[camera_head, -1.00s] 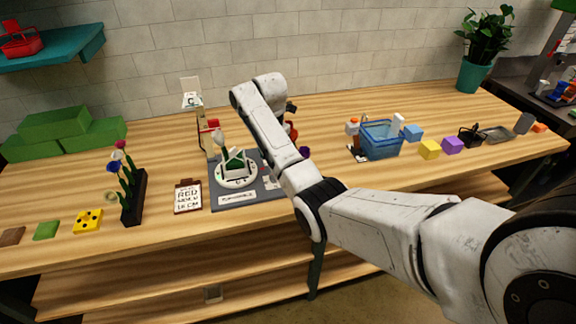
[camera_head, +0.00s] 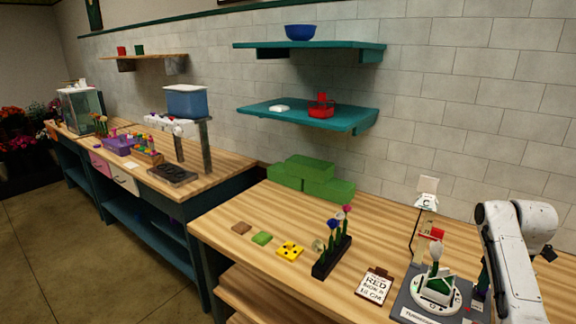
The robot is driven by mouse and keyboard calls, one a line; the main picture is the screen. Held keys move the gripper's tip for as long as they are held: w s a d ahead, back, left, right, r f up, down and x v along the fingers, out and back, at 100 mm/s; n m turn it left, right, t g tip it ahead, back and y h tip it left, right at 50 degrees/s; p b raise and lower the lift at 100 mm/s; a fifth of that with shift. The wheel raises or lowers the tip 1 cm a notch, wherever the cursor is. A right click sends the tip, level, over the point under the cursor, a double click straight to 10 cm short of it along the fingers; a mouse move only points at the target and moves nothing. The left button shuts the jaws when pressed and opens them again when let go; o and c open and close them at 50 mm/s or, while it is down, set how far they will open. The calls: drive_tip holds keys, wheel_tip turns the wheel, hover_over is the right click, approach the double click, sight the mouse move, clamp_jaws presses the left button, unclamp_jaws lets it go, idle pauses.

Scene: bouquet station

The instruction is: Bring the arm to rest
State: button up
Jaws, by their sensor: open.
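My white arm reaches in at the right edge of the head view. A dark part of my gripper (camera_head: 547,253) shows beside the wrist. The fingertips are hidden behind the arm, and I see nothing held. The arm stands over the right end of the wooden bench (camera_head: 290,220), just right of a grey board (camera_head: 405,302) with a round white turntable (camera_head: 437,307) on it. A white and green piece sits on the turntable.
A clipboard card (camera_head: 374,287), a dark flower rack (camera_head: 331,259) and a yellow dotted tile (camera_head: 290,251) lie left of the board. Green blocks (camera_head: 310,178) sit against the wall below a teal shelf (camera_head: 345,117). Another bench (camera_head: 210,170) stands at the left.

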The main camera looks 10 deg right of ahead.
drive_tip(key=a+f+m, duration=0.1)
drive_tip(key=a, duration=0.2)
drive_tip(key=a+f, duration=0.2)
drive_tip(key=a, duration=0.1)
drive_tip(key=w+a+f+m+t, duration=0.1)
drive_tip(key=a+f, duration=0.1)
drive_tip(key=shift+a+f+m, duration=0.25)
drive_tip(key=shift+a+m, duration=0.05)
drive_tip(key=shift+a, duration=0.1)
drive_tip(key=s+a+f+m+t, duration=0.1)
drive_tip(key=a+f+m, duration=0.1)
drive_tip(key=a, duration=0.3)
drive_tip(key=s+a+f+m, duration=0.2)
drive_tip(key=a+f+m, duration=0.1)
drive_tip(key=a, duration=0.3)
drive_tip(key=s+a+r+m+t, duration=0.25)
drive_tip(key=s+a+m, duration=0.65)
drive_tip(key=s+a, duration=0.5)
drive_tip(key=s+d+f+m+g+b, duration=0.1)
drive_tip(key=s+f+b, duration=0.4)
drive_tip(key=s+f, duration=0.6)
drive_tip(key=shift+d+f+g, duration=0.4)
drive_tip(key=shift+d+g, duration=0.3)
drive_tip(key=shift+g, duration=0.55)
drive_tip(key=shift+c, duration=0.4)
